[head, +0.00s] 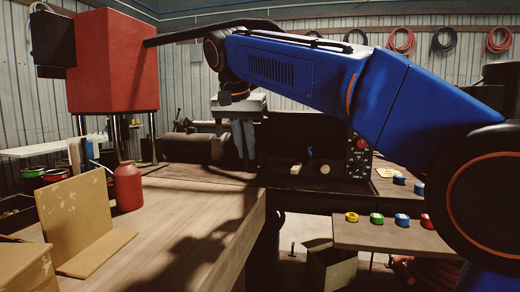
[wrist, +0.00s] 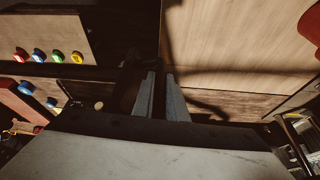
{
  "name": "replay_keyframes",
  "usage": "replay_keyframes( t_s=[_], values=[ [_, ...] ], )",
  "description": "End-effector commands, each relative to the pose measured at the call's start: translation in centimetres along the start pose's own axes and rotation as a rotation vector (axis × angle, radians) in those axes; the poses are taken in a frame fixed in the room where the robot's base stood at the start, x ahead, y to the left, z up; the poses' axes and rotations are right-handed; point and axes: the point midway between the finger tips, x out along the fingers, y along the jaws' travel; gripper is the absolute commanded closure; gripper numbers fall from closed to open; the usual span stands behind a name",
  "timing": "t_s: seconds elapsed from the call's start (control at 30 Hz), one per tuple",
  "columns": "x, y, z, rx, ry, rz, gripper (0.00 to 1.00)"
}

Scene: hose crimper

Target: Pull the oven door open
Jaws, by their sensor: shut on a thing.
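A dark boxy machine (head: 305,140) with a control panel (head: 361,155) on its right side stands beyond the wooden bench; I take it for the oven. Its front is in deep shadow, and the outline of its door is hard to make out. My gripper (head: 244,155) points down at the left part of this dark front. In the wrist view my gripper's two grey fingers (wrist: 160,82) stand close together with a narrow dark part between them. The fingers are shut on that part, apparently the door's handle; its shape is mostly hidden.
The wooden bench (head: 170,225) fills the left, with a red bottle (head: 127,186) and a cardboard piece (head: 80,225) on it. A red machine head (head: 113,62) rises at the left. A lower shelf (head: 385,238) at right carries several coloured rolls. An open carton (head: 330,265) stands below.

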Motion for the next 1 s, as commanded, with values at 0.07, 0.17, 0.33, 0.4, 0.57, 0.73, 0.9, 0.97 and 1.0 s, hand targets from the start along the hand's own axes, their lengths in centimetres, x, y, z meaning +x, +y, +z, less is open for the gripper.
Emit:
replay_keyframes(
  t_s=[0.07,0.17,0.33,0.4,0.57,0.73,0.9,0.97,1.0],
  values=[
    [0.0,-1.1,0.1,-0.003,-0.001,0.001,1.0],
    [0.0,-2.3,0.2,-0.002,-0.001,0.001,1.0],
    [0.0,-3.7,0.2,-0.003,-0.001,0.002,1.0],
    [0.0,-4.0,0.2,-0.003,-0.001,0.002,1.0],
    [0.0,-4.3,0.2,-0.002,-0.002,0.002,1.0],
    [0.1,-4.4,0.2,-0.002,-0.002,0.002,1.0],
    [0.1,-4.4,0.2,-0.002,-0.002,0.002,1.0],
    [0.1,-4.4,0.2,-0.002,-0.002,0.002,0.78],
    [0.1,-4.4,0.2,-0.002,-0.002,0.002,0.69]
  ],
)
